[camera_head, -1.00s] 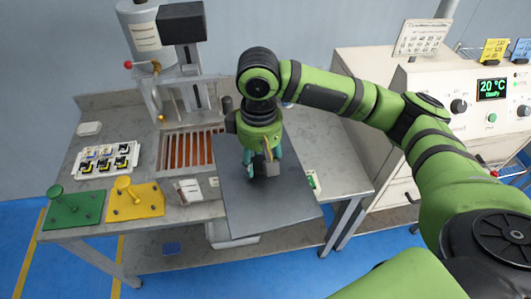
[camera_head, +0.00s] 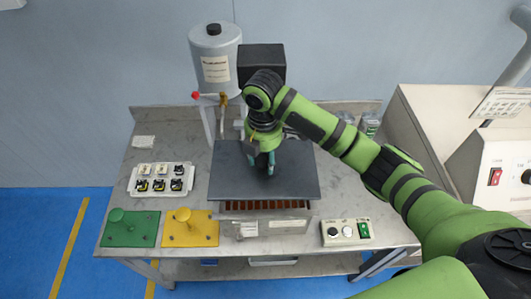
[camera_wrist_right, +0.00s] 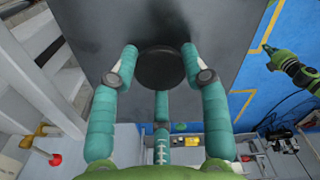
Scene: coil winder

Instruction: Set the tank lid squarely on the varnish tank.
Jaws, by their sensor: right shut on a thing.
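The tank lid (camera_head: 230,180) is a flat dark grey plate. My right gripper (camera_head: 266,165) is shut on its round black knob (camera_wrist_right: 160,67), which sits between the teal fingers in the wrist view. The lid is over the varnish tank (camera_head: 280,226) in the head view and looks roughly level. A strip of the tank's brown slatted inside shows past the lid's front edge; the lid hides the rest. I cannot tell how high the lid is above the rim. My left gripper (camera_wrist_right: 275,55) shows small at the right of the wrist view, its jaws unclear.
A grey cylinder (camera_head: 214,65) and a black box (camera_head: 260,64) stand behind the tank. A tray of small parts (camera_head: 160,180), a green plate (camera_head: 131,229) and a yellow plate (camera_head: 190,229) lie to the left. A control box (camera_head: 346,232) sits at the front right.

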